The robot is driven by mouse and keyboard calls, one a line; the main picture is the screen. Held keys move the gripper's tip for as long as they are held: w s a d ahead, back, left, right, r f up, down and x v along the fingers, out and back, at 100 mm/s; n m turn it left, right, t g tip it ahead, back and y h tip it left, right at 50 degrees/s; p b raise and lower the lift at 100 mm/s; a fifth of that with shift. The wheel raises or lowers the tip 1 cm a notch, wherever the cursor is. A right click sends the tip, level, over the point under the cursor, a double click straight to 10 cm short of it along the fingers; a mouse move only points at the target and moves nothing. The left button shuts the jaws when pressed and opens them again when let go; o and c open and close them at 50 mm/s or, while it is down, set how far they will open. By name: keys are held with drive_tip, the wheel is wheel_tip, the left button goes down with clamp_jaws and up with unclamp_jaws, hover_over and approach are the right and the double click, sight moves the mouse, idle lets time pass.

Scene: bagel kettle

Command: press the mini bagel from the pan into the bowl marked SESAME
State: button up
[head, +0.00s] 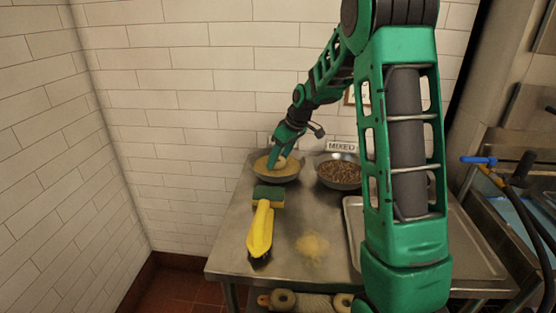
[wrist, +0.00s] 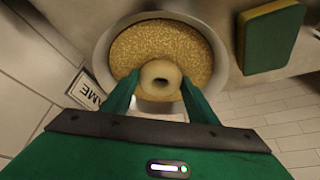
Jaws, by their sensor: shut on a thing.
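The mini bagel (wrist: 160,79) is pale and ring-shaped. My gripper (wrist: 158,100) is shut on it, one green finger on each side. The bagel is over the near part of a metal bowl (wrist: 107,47) of tan sesame seeds in the wrist view; I cannot tell if it touches the seeds. A sign (wrist: 88,90) beside the bowl shows the letters "AME". In the head view my gripper (head: 275,160) reaches down into the seed bowl (head: 277,178) at the back left of the steel table. A pan (head: 352,235) is partly hidden behind my arm.
A bowl of darker seeds (head: 340,172) with a MIXED sign (head: 341,147) stands right of the seed bowl. Bagels (head: 283,299) show on a lower shelf.

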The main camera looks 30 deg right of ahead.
drive_tip(key=shift+r, duration=0.15)
wheel_tip(320, 180, up, 10)
idle(1.4)
idle(0.7)
